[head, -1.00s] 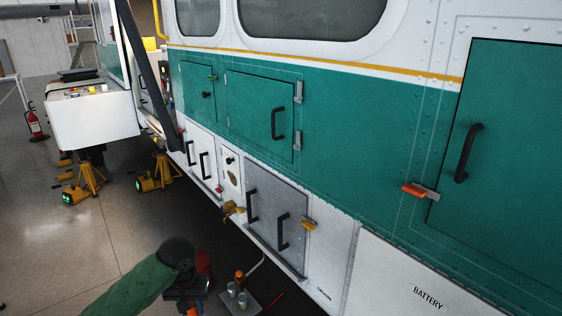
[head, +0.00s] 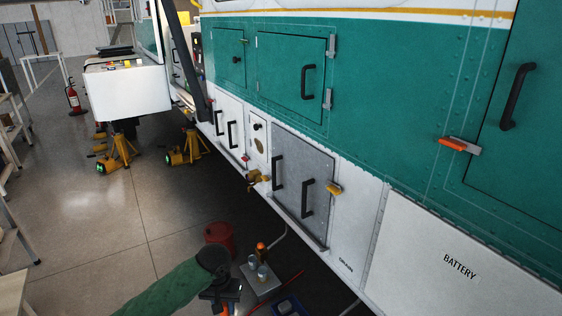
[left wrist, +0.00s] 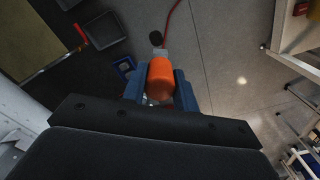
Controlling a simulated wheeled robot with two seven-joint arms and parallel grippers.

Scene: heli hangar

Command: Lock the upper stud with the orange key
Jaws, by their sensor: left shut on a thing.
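My left gripper (head: 222,303) is low in the head view, at the end of my green arm, out in front of the helicopter's side. In the left wrist view its blue fingers (left wrist: 160,98) are shut on the orange key (left wrist: 160,78), of which the thick orange body shows. A bit of orange also shows at the gripper in the head view. A small dark stud (head: 257,126) sits high on the narrow white panel (head: 251,151), left of the grey door; I cannot tell whether it is the upper stud. The gripper is well below and apart from this panel. My right gripper is not in view.
The grey door (head: 316,163) has two black handles and a yellow latch (head: 333,188). A yellow fitting (head: 257,178) juts out below the white panel. A red bucket (head: 219,235) and a tray with cans (head: 262,287) stand near the gripper. Yellow jacks (head: 119,153) stand further left.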

